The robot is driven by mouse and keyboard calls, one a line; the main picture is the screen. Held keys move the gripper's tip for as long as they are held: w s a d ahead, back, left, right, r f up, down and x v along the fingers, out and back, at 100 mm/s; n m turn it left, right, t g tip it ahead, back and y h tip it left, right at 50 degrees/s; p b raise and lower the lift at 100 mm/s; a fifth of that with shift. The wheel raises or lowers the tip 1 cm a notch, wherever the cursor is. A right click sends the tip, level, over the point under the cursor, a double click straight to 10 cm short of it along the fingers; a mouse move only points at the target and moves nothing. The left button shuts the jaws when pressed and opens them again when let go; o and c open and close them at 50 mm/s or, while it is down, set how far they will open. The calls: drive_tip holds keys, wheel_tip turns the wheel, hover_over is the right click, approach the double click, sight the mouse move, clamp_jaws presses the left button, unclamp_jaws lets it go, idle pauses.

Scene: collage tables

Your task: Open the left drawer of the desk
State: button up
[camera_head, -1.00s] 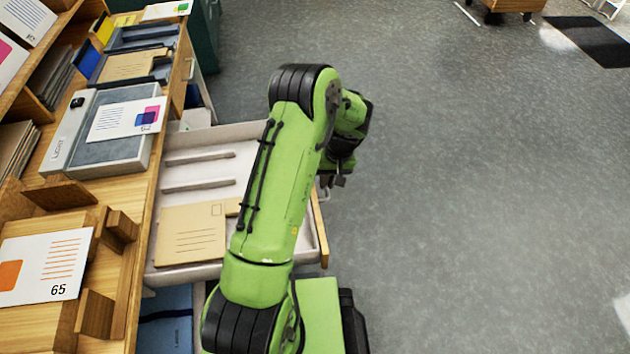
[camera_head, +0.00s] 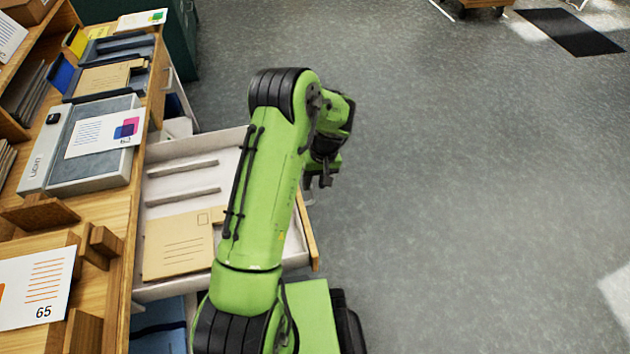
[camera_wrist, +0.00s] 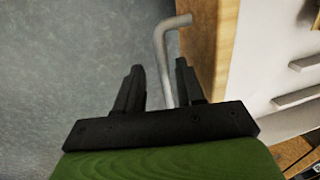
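The desk (camera_head: 120,215) is at the left of the head view. One of its drawers (camera_head: 309,235) stands far out, with a white inside and a wooden front. A tan envelope (camera_head: 178,247) lies in it. The bent metal handle (camera_wrist: 164,62) stands out from the wooden drawer front (camera_wrist: 196,40) in the wrist view. My gripper (camera_wrist: 158,70) is open at the handle, its two black fingers apart with the bar between them. A gap shows at the left finger; contact at the right finger is unclear. In the head view my gripper (camera_head: 325,180) is just outside the drawer front, and my arm covers part of the drawer.
A grey case (camera_head: 75,170) with a printed card, trays (camera_head: 110,45) and wooden blocks (camera_head: 105,240) are on the desk top. A green cabinet (camera_head: 180,35) stands behind. The floor (camera_head: 440,180) to the right is clear. A dark mat (camera_head: 570,32) lies far right.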

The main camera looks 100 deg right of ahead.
wheel_tip(320, 180, up, 15)
drive_tip(key=s+p, duration=0.2)
drive_tip(key=p, duration=0.2)
drive_tip(key=shift+s, duration=0.4)
drive_tip(key=shift+d, duration=0.1)
